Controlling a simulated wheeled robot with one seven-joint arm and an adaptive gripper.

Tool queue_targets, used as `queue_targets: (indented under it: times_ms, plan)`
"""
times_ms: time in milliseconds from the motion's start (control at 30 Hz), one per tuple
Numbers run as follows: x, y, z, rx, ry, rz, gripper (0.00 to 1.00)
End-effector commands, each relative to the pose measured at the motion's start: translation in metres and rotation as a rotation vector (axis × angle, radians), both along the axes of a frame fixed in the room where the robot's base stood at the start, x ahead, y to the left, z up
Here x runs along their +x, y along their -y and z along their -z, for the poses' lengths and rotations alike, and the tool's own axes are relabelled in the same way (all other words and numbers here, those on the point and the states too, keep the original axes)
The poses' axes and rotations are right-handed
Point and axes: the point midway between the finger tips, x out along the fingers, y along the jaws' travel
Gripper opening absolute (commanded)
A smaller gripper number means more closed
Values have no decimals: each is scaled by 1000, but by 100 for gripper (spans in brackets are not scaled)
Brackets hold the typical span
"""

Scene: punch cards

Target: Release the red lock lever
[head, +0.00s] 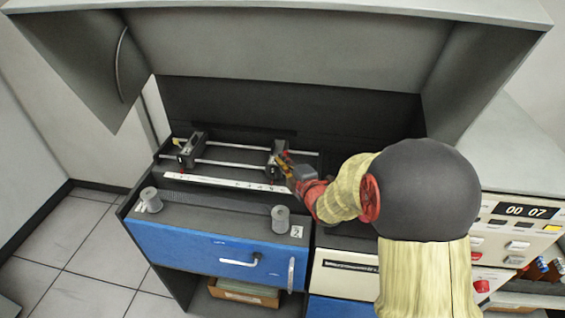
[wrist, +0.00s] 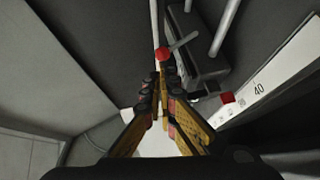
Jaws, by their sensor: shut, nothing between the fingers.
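A red knob (wrist: 162,54) on a short grey lever arm shows in the wrist view, just beyond my fingertips. The lever is on a dark carriage block (wrist: 195,70) that rides on metal rails. My gripper (wrist: 158,84) is shut and empty, its fingertips close to the red knob; I cannot tell whether they touch it. In the head view my gripper (head: 284,158) is at the right carriage (head: 277,160), and the knob cannot be made out there. A second red part (wrist: 227,97) sits by the carriage at the edge of the white scale.
A white numbered scale (head: 225,183) runs in front of the rails. A second carriage (head: 188,151) stands at the left. A grey hood (head: 290,45) overhangs the bay. Two grey cylinders (head: 150,199) (head: 280,219) stand on the front ledge above the blue drawer (head: 200,247).

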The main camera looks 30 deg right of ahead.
Motion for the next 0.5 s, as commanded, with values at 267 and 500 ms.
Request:
queue_targets:
  times_ms: [267, 500]
  plan:
    - [0, 0, -1, 1, -2, 0, 0]
    - [6, 1, -5, 22, -32, 0, 0]
